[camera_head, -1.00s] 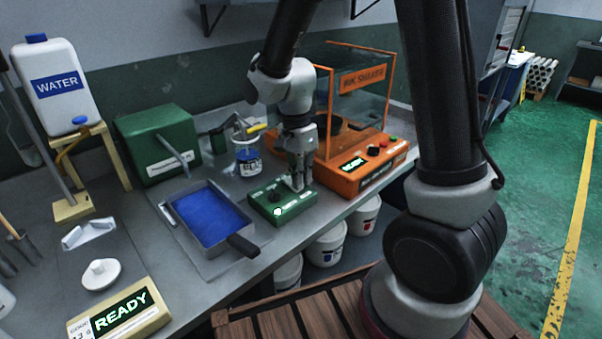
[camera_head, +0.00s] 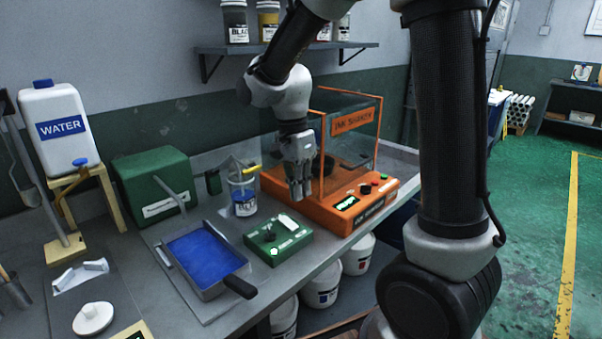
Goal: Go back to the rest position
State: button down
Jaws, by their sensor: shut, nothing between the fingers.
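My gripper (camera_head: 298,189) is shut and empty. The green control box (camera_head: 278,241) with a dark knob and a pale switch sits on the bench below and to the left of my gripper. A gap shows between the fingertips and the box. My arm reaches in from the upper right.
A tray of blue ink (camera_head: 216,287) with a dark handle lies left of the green box. A jar (camera_head: 244,201), a green machine (camera_head: 152,179) and a water tank (camera_head: 62,132) stand behind it. A shelf (camera_head: 225,47) with bottles is above. Buckets (camera_head: 320,290) sit under the bench. Green floor (camera_head: 530,230) is clear at right.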

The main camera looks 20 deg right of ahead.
notch_tip(320, 180, up, 5)
jog(key=s+d+r+n+t, duration=0.3)
jog(key=s+d+n, duration=0.2)
jog(key=s, duration=0.3)
jog(key=s+d+r+n+t, duration=0.3)
jog(key=s+d+n, duration=0.3)
jog(key=s+n, duration=0.2)
jog(key=shift+s+d+y, duration=0.25)
jog(key=shift+s+y, duration=0.05)
jog(key=shift+s, duration=0.1)
